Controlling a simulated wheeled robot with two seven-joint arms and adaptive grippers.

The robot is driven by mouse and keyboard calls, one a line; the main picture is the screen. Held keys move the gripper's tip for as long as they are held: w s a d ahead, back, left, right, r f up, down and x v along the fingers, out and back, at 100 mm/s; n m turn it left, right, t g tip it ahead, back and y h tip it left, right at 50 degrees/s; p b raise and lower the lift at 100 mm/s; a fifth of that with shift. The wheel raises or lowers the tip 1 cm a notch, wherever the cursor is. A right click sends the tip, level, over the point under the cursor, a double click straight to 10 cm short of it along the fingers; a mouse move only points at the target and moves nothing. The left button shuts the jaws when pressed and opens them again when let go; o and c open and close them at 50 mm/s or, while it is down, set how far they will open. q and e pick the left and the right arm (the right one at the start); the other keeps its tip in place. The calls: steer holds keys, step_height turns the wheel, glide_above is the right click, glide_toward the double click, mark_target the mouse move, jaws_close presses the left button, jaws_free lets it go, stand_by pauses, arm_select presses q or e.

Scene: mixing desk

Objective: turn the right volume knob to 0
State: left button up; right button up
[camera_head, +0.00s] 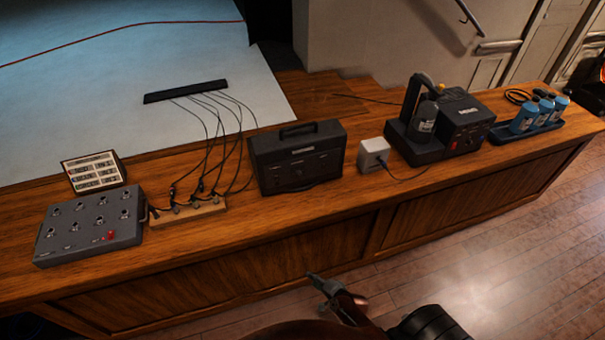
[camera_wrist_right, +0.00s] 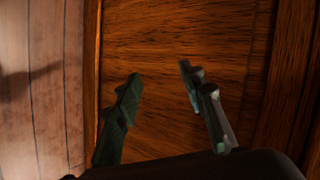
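A grey control box (camera_head: 90,226) with several small dark knobs on its sloped top lies at the left end of the wooden desk (camera_head: 330,215). One red control (camera_head: 110,235) shows near its front right. The knobs are too small to read their settings, and I cannot tell which is the right volume knob. My right gripper (camera_head: 322,283) is in front of the desk's front side, to the right of the box and well apart from it. In the right wrist view the right gripper (camera_wrist_right: 158,82) has its fingers apart with nothing between them, facing a wooden panel. My left gripper is not in view.
A small labelled panel (camera_head: 94,172) stands behind the box. A wooden strip with plugs and cables (camera_head: 190,212) lies beside it. A black amplifier-like case (camera_head: 298,158), a white block (camera_head: 373,153), a black station (camera_head: 440,125) and blue bottles (camera_head: 523,118) stand farther right.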

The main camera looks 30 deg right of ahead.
mark_target(299, 176)
steer(key=w+d+r+m+t+p, duration=0.15)
steer(key=w+r+m, duration=0.3)
steer(key=r, duration=0.65)
steer(key=w+a+r+m+t+h+p, duration=0.1)
steer(key=w+r+m+t, duration=0.4)
steer(key=r, duration=0.6)
steer(key=w+d+r+m+t+p, duration=0.15)
steer(key=w+r+m, duration=0.25)
steer(key=w+r, duration=0.5)
steer(key=w+d+r+m+h, duration=0.1)
steer(key=w+d+m, duration=0.1)
steer(key=m, duration=0.1)
steer(key=w+d+r+m+h, duration=0.1)
steer(key=w+d+m+h, duration=0.1)
steer(key=d+m, duration=0.1)
steer(key=w+d+r+m+g+h, duration=0.1)
steer(key=w+d+m+h, duration=0.1)
steer(key=w+d+m, duration=0.1)
steer(key=shift+w+r+m+b, duration=0.1)
steer(key=shift+r+m+b, duration=0.2)
steer(key=shift+m, duration=0.45)
steer(key=shift+w+d+f, duration=0.1)
steer(key=shift+w, duration=0.45)
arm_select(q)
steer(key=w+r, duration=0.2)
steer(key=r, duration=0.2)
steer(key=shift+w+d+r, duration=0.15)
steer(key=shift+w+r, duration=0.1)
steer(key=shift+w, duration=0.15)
